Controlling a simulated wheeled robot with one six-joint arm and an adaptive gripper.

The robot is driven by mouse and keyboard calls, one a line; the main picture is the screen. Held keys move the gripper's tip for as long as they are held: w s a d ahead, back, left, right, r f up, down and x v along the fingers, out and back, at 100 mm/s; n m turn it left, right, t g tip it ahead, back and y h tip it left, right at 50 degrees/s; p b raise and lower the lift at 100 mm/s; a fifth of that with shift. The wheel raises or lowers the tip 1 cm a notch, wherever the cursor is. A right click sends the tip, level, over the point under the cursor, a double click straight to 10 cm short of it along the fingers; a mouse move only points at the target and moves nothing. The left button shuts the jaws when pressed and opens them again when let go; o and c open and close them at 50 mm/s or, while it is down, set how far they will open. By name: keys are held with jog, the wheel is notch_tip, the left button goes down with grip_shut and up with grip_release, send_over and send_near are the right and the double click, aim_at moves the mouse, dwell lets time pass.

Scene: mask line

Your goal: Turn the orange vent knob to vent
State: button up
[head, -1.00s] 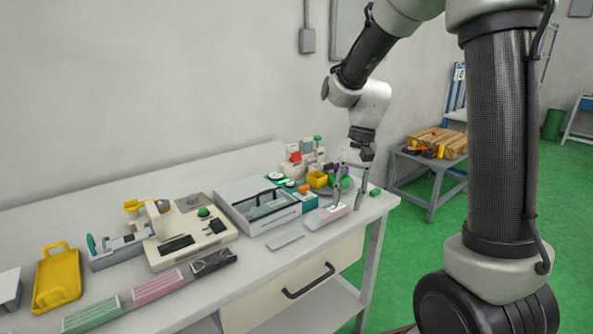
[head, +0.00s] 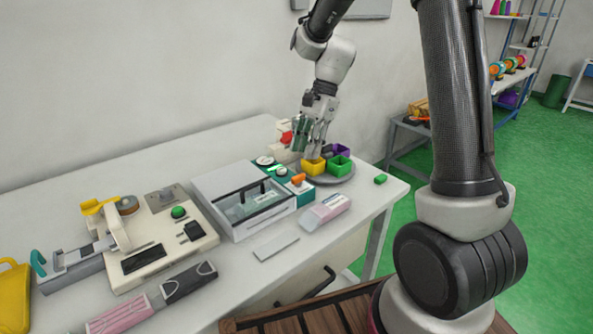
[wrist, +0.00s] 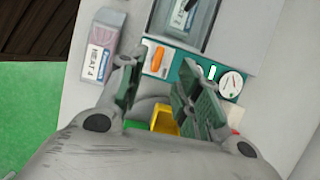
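The orange vent knob (head: 298,178) sits on a teal control panel (head: 304,194) at the right end of the grey-white machine with a clear lid. My gripper (head: 313,150) is over the coloured bins, behind and above the panel, apart from the knob. Its two green-padded fingers (wrist: 158,75) are spread with nothing between them. The lettering around the knob is too small to read.
Yellow (head: 314,168), green (head: 339,166) and purple bins stand on a round grey tray just behind the panel. A white and pink box (head: 326,210) lies in front of it. A round gauge (wrist: 231,83) is on the panel. A flat grey plate (head: 276,247) lies near the front edge.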

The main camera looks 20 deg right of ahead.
aim_at(296, 176)
jog(key=shift+m, duration=0.3)
jog(key=x, duration=0.8)
jog(key=shift+d, duration=0.1)
jog(key=shift+r, duration=0.1)
jog(key=shift+c, duration=0.2)
grip_shut()
